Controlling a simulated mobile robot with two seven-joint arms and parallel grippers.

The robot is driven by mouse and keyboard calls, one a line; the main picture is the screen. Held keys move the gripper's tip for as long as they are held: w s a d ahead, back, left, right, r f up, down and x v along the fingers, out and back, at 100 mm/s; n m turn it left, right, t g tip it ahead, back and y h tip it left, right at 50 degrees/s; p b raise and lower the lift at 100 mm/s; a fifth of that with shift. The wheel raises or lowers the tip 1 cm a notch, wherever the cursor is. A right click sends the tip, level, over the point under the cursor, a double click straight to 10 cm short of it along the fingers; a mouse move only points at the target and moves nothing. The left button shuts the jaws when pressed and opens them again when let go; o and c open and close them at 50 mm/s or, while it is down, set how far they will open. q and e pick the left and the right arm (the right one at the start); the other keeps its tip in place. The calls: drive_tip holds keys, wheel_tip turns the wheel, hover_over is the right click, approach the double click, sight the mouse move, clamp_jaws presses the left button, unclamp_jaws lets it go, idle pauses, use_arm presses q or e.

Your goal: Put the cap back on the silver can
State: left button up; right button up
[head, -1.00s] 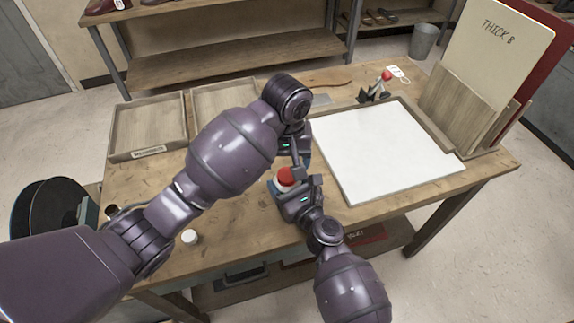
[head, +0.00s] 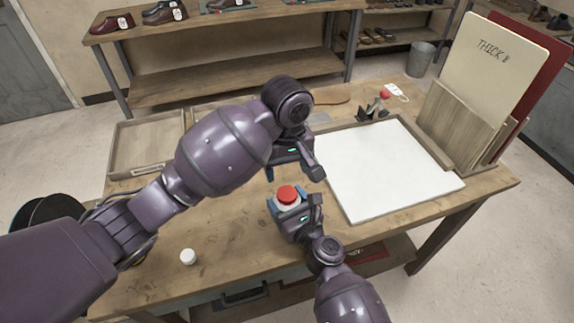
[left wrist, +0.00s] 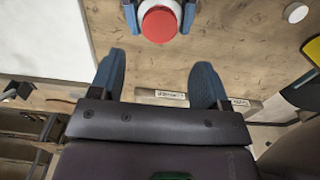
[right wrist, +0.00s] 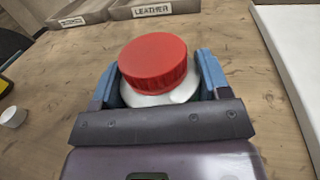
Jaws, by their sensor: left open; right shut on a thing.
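My right gripper (head: 290,206) is shut around the can's body, with one finger on each side, as the right wrist view shows. My left gripper (head: 292,172) is open and empty, just beyond the can and apart from the cap. In the left wrist view the cap (left wrist: 160,24) lies ahead of the open fingers. The can's lower part is hidden by my right gripper.
A small white container (head: 188,256) stands on the table at the front left. Wooden trays (head: 118,150) are at the back left. A white sheet in a frame (head: 385,170) lies right of the grippers. A red-topped device (head: 384,94) and a board holder (head: 455,125) stand behind it.

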sight(287, 193)
idle(0.3)
use_arm(q)
drive_tip(key=shift+d+f, duration=0.15)
drive_tip(key=shift+f, duration=3.85)
drive_tip(key=c, duration=0.9)
drive_tip(key=shift+m, duration=1.7)
drive_tip(key=shift+c, duration=0.2)
drive_tip(key=o, duration=1)
